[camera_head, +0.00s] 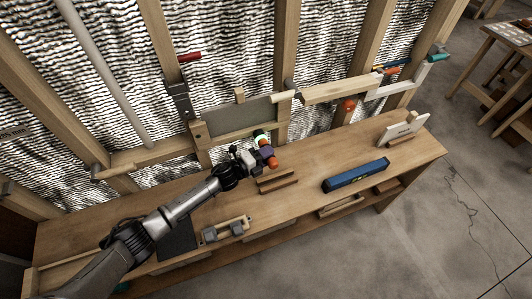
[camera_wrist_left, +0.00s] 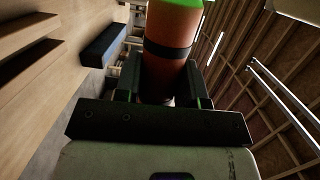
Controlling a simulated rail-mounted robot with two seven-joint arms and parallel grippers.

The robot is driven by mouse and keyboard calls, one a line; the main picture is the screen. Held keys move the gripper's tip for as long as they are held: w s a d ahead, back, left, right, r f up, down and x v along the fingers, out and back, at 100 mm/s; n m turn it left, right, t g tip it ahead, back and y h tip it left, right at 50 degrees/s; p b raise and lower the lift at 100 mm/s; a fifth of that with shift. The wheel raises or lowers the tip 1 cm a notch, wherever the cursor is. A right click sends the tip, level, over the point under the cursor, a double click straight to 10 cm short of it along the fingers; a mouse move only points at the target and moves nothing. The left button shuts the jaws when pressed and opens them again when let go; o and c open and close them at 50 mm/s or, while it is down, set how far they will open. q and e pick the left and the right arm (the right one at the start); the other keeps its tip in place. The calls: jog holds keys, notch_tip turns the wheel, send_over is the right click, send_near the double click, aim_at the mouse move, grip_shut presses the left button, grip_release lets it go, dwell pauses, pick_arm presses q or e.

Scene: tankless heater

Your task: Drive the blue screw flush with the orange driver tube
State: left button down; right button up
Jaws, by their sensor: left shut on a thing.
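My left gripper (camera_head: 264,152) is in front of the framed wall, above the back of the bench. It is shut on the orange driver tube (camera_head: 272,162), which has a dark band and a green end. In the left wrist view the tube (camera_wrist_left: 174,28) stands between the two dark fingers (camera_wrist_left: 166,80). A green part (camera_head: 259,134) shows on the wall side of the gripper in the head view. I cannot pick out the blue screw with certainty. My right gripper is not in view.
A blue level (camera_head: 355,174) lies on the bench (camera_head: 315,155). Wooden blocks (camera_head: 278,182) lie near the gripper. A white stand (camera_head: 404,130) is at the bench's right end. An orange ball-like thing (camera_head: 349,105) is by the wall. Wall studs (camera_head: 287,50) stand behind.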

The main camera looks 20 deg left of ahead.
pick_arm(q)
jog(key=shift+s+d+p, duration=0.35)
jog(key=shift+s+d, duration=0.3)
jog(key=s+d+p, duration=0.1)
jog(key=s+d, duration=0.2)
jog(key=shift+p, duration=0.35)
dwell(0.4)
